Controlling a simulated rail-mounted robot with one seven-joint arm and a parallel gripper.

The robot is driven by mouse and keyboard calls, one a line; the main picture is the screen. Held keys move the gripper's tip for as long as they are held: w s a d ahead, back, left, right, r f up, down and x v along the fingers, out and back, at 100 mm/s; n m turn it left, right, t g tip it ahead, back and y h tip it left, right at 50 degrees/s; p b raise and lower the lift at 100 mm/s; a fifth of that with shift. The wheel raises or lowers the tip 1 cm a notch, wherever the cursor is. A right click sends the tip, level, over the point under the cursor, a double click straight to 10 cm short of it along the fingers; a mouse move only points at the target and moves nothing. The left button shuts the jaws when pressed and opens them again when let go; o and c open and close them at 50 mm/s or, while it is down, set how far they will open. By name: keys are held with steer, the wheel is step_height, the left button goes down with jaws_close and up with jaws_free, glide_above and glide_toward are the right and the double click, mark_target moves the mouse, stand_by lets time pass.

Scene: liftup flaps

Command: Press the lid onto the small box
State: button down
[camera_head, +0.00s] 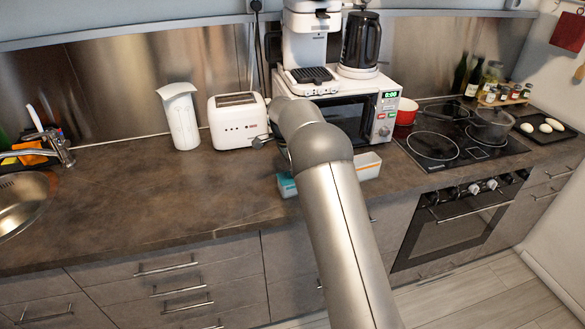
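A small white box (367,166) with an orange-yellow edge stands on the counter in front of the microwave, just right of my arm and partly hidden by it. A small teal-blue object (287,185) lies on the counter left of my arm, also partly covered. I cannot tell whether it is a lid or another box. My arm reaches across the middle of the view toward the microwave's left side. My gripper cannot be made out, and what it holds, if anything, is hidden.
A white toaster (238,121) and a white jug (180,116) stand left of the microwave (386,116), which carries a coffee maker (312,45). A stove (455,140) is to the right. The counter (150,200) is clear between the sink (22,202) and the teal object.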

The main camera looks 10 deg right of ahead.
stand_by(0.3)
steer(key=c, duration=0.9)
jaws_free()
steer(key=shift+r+p, duration=2.3)
steer(key=shift+r, duration=1.2)
jaws_close()
steer(key=shift+f, duration=0.25)
